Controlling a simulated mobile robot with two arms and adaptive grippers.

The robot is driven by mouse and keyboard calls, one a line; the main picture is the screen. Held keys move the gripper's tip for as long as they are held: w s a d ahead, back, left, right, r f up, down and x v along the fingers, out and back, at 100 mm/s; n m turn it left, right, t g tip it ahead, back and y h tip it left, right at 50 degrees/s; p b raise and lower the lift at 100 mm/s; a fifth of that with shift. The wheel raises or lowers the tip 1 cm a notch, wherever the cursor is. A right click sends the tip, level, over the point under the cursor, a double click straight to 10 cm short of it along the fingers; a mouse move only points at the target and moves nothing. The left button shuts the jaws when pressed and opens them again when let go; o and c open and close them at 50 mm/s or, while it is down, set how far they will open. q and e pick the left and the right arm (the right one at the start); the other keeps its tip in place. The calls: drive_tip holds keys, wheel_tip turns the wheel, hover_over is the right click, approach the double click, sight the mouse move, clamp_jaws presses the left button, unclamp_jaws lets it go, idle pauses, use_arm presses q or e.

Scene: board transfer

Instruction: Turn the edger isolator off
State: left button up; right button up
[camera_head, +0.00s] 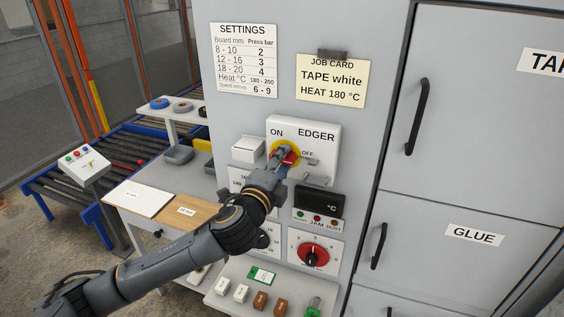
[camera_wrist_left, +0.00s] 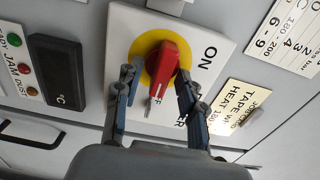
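The edger isolator is a white box (camera_head: 323,137) on the grey panel, marked ON, OFF and EDGER. Its red handle (camera_wrist_left: 168,62) sits on a yellow disc (camera_wrist_left: 146,68). In the wrist view the handle's end with a white mark lies toward the OFF lettering, away from ON. My left gripper (camera_head: 283,152) is at the handle and hides much of it in the head view. In the left wrist view its two fingers (camera_wrist_left: 156,82) stand apart, one on each side of the handle, with a gap on the left; contact on the right is unclear. My right gripper is out of view.
A dark °C display (camera_head: 320,202) and a red rotary knob (camera_head: 313,254) are below the isolator. A ledge with several small blocks (camera_head: 241,292) lies lower. Cabinet doors with handles (camera_head: 417,117) stand right. A roller conveyor (camera_head: 105,155) is at left.

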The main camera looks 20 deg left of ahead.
use_arm(q)
drive_tip(key=shift+s, duration=0.1)
drive_tip(key=s, duration=1.1)
drive_tip(key=shift+s, duration=0.4)
